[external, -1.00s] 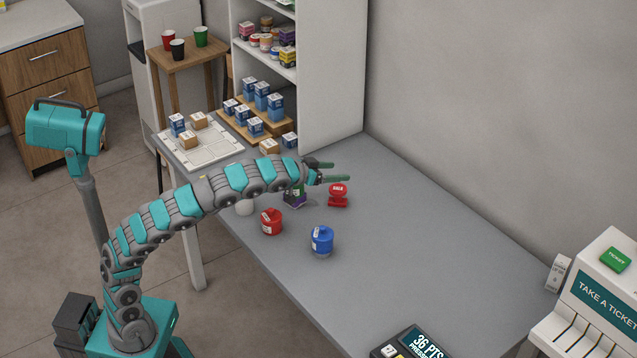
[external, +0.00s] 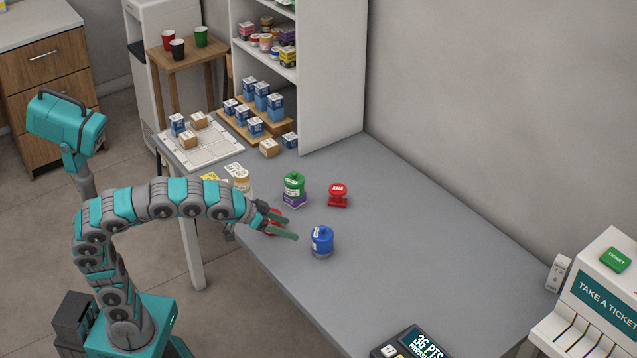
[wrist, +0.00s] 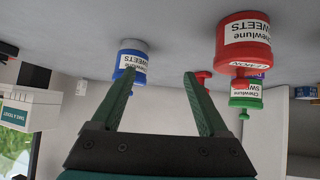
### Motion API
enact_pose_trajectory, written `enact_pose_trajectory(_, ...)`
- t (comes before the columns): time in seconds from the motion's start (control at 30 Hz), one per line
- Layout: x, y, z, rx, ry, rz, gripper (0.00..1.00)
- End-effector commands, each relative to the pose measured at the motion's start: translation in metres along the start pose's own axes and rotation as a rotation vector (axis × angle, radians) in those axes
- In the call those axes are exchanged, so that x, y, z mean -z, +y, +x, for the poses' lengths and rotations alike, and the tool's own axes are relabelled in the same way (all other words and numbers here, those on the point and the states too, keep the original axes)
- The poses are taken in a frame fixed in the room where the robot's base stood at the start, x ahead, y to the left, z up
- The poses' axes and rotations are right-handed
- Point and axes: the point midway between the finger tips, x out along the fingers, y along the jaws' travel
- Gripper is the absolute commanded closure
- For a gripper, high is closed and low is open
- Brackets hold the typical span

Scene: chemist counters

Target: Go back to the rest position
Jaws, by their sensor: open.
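My gripper (external: 288,226) is open with nothing between its fingers. It hangs over the near edge of the grey counter (external: 400,220), in front of the red sweets jar, which it mostly hides in the external view. In the wrist view my gripper (wrist: 159,76) shows both green fingers apart. That view is upside down, with the red jar (wrist: 243,42) to the right of the fingers and the blue jar (wrist: 132,58) near the left finger.
The blue jar (external: 322,241) stands just right of my gripper. Boxes and a white tray (external: 208,152) fill the far end. The counter's right half is mostly clear.

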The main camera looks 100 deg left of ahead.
Motion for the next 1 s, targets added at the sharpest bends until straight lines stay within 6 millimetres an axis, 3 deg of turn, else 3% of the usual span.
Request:
enact_pose_trajectory(0.1, -0.048, 0.021, -0.028, -0.077, -0.081, 0.042, 0.22)
enact_pose_trajectory(0.2, -0.081, 0.032, -0.045, -0.124, -0.136, 0.074, 0.22)
enact_pose_trajectory(0.43, -0.154, 0.041, -0.071, -0.207, -0.263, 0.153, 0.22)
enact_pose_trajectory(0.73, -0.28, -0.019, -0.06, -0.161, -0.559, 0.281, 0.22)
enact_pose_trajectory(0.9, -0.372, -0.061, -0.074, -0.15, -0.781, 0.399, 0.22)
enact_pose_trajectory(1.0, -0.417, -0.084, -0.087, -0.149, -0.898, 0.468, 0.22)
